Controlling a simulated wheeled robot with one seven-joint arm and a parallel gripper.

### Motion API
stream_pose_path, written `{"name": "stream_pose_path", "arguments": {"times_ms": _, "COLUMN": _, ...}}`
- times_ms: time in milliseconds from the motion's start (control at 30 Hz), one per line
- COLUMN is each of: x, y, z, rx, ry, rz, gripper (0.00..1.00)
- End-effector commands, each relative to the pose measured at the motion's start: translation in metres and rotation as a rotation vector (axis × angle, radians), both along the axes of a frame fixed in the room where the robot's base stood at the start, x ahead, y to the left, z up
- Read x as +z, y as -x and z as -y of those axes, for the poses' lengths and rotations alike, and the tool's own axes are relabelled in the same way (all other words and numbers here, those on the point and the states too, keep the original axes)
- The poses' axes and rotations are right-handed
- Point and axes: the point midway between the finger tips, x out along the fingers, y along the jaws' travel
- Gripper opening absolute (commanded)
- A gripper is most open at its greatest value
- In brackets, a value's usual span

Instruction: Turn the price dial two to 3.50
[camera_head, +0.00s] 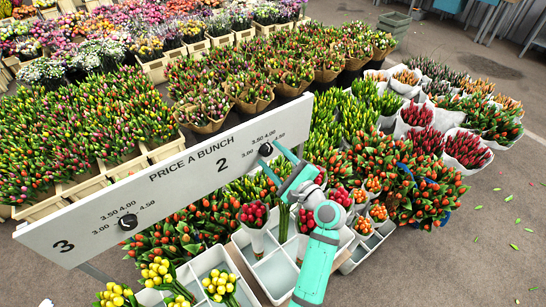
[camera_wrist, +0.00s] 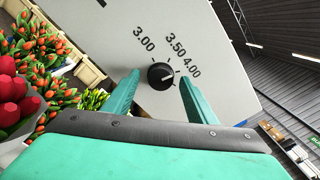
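The price board (camera_head: 172,185) stands across the flower stall. In the wrist view the dial (camera_wrist: 161,76) shows a white pointer mark turned to the right, roughly toward 4.00. The labels 3.00, 3.50 and 4.00 are visible around it; any further label is hidden. My gripper (camera_head: 276,161) is at the board. In the wrist view its teal fingers (camera_wrist: 160,78) are apart, one on each side of the knob, with visible gaps. I cannot tell how deep the tips reach.
Dial three (camera_head: 128,222) sits on the left part of the board. Crates (camera_head: 274,272) with tulip bunches stand close below my arm. Red tulips (camera_wrist: 12,100) are near the left of the wrist view. The floor (camera_head: 480,240) to the right is mostly clear.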

Motion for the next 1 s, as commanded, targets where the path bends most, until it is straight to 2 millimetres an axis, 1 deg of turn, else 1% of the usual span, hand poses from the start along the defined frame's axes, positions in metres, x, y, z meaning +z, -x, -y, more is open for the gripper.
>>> {"name": "stream_pose_path", "arguments": {"times_ms": 267, "x": 0.001, "y": 0.0, "z": 0.001, "rx": -0.001, "ry": -0.001, "rz": 0.001, "gripper": 0.51}}
{"name": "stream_pose_path", "arguments": {"times_ms": 367, "x": 0.001, "y": 0.004, "z": 0.004, "rx": -0.002, "ry": 0.0, "rz": 0.001, "gripper": 0.51}}
{"name": "stream_pose_path", "arguments": {"times_ms": 467, "x": 0.001, "y": 0.014, "z": 0.012, "rx": -0.005, "ry": -0.002, "rz": 0.001, "gripper": 0.51}}
{"name": "stream_pose_path", "arguments": {"times_ms": 800, "x": 0.0, "y": 0.065, "z": 0.048, "rx": -0.004, "ry": 0.0, "rz": 0.0, "gripper": 0.51}}
{"name": "stream_pose_path", "arguments": {"times_ms": 1000, "x": 0.001, "y": 0.083, "z": 0.06, "rx": -0.001, "ry": 0.0, "rz": 0.002, "gripper": 0.51}}
